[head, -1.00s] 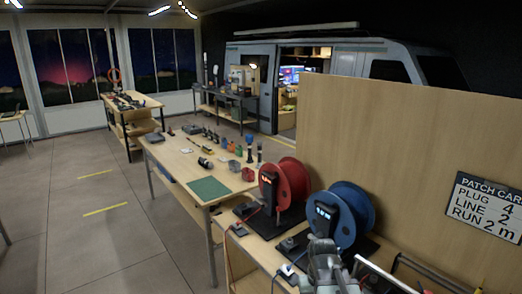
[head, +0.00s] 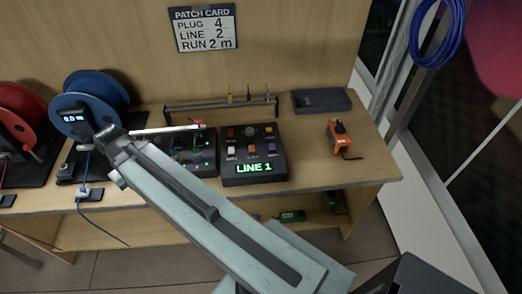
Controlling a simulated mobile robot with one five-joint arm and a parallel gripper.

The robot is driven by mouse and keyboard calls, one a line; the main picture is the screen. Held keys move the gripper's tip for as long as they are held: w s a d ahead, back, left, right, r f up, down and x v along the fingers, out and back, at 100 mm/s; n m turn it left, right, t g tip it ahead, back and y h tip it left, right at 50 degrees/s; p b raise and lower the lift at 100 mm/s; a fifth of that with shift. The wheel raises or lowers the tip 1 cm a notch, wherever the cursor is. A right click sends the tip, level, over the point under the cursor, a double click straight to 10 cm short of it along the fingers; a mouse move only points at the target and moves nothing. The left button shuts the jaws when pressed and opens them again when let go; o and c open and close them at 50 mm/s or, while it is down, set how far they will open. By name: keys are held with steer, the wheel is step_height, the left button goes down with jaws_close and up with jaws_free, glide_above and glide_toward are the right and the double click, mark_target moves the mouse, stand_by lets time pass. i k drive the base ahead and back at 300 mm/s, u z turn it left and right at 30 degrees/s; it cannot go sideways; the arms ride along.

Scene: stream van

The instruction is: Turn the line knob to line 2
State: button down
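The black line box (head: 252,155) stands on the bench at the middle of the head view. Its green display reads LINE 1. A round grey knob (head: 249,131), which looks like the line knob, sits near its top edge; its pointer is too small to read. The patch card (head: 203,29) on the panel reads PLUG 4, LINE 2, RUN 2 m. My arm crosses from the lower right to the far end of my arm (head: 112,142), left of the box and apart from the knob. My gripper's fingers cannot be made out there.
A black box with green lights (head: 205,160) is partly behind my arm, left of the line box. A low rack (head: 220,107) stands behind. An orange device (head: 340,138) and a dark tray (head: 321,101) are to the right. The blue reel (head: 92,93) is left.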

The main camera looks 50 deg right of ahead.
mark_target(250, 132)
steer(key=z, duration=1.85)
steer(key=k, duration=0.7)
steer(key=u, duration=0.3)
steer(key=i, duration=1)
steer(key=z, duration=0.05)
steer(key=k, duration=0.6)
steer(key=z, duration=0.05)
steer(key=i, duration=0.25)
steer(key=u, duration=0.1)
